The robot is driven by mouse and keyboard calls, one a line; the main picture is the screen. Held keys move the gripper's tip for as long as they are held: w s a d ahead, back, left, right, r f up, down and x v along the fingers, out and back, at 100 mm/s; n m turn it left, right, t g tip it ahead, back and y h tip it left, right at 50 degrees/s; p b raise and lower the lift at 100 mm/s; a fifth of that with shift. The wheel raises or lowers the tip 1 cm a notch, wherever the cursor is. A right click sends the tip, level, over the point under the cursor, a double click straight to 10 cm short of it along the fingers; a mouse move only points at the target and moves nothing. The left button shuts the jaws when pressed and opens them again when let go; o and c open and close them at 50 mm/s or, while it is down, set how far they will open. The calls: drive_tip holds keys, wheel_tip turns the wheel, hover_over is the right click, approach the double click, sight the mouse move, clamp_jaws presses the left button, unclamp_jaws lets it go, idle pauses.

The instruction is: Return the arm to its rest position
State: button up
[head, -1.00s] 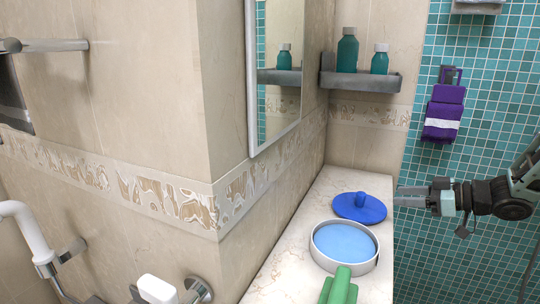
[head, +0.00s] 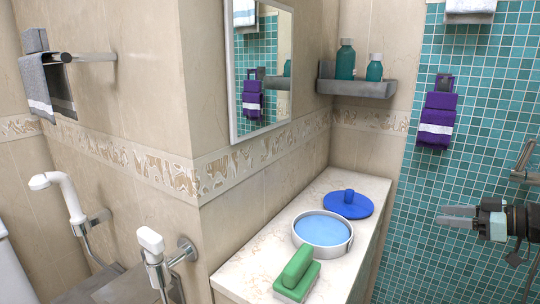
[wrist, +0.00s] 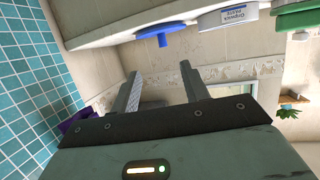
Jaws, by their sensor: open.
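My gripper (head: 440,216) is at the right of the head view, off the counter's right side in front of the teal tiles. Its two fingers point left, and nothing is between them. In the wrist view the fingers (wrist: 158,72) stand apart and empty. The blue lid with a knob (head: 348,204) lies on the counter's far part, apart from the gripper. It also shows in the wrist view (wrist: 162,32).
The pale counter (head: 245,263) also bears a round dish with a blue inside (head: 322,230) and a green block with a handle (head: 297,276). A grey shelf (head: 357,87) holds two teal bottles. A purple towel (head: 437,120) hangs on the tiles.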

drive_tip(key=a+r+m+g+h+p, duration=0.25)
drive_tip(key=a+h, duration=0.45)
drive_tip(key=a, duration=1.1)
drive_tip(key=s+a+g+h, duration=0.1)
drive_tip(key=s+a, duration=0.3)
drive_tip(key=s, duration=0.5)
drive_tip(key=s+a+g+h, duration=0.1)
drive_tip(key=s+a+g, duration=0.3)
drive_tip(key=s, duration=0.6)
drive_tip(key=s+a+n+g, duration=0.1)
drive_tip(key=s+a+g, duration=0.2)
drive_tip(key=s, duration=0.7)
drive_tip(key=shift+s+a+r+h, duration=0.2)
drive_tip(key=shift+a+r+h, duration=0.2)
drive_tip(key=shift+r, duration=0.05)
